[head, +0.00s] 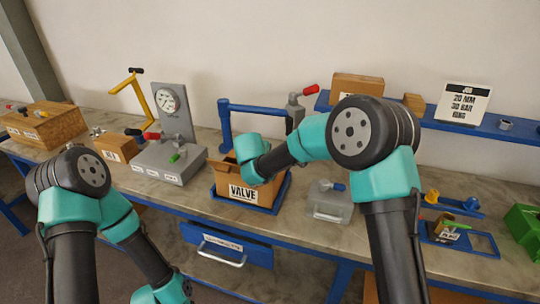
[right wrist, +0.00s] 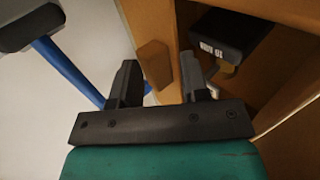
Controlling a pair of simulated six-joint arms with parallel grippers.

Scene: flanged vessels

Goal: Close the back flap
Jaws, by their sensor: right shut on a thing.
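The open cardboard box (head: 228,187) marked VALVE stands in a blue tray on the bench in the head view. Its walls and inside also show in the right wrist view (right wrist: 188,20). My right arm reaches over the box from the right, and its wrist hides much of the top. My right gripper (right wrist: 160,82) is shut on a brown box flap (right wrist: 154,62) that sits between its fingers. I cannot tell surely which flap it is. A black labelled part (right wrist: 230,35) with a brass-coloured piece lies inside the box. My left gripper is out of view below the head picture.
A grey gauge stand (head: 172,110) is left of the box. A blue frame (head: 255,108) and a red-handled valve (head: 296,105) stand behind it. A clear case (head: 330,203) is on the right. A blue shelf (head: 430,121) runs along the back right.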

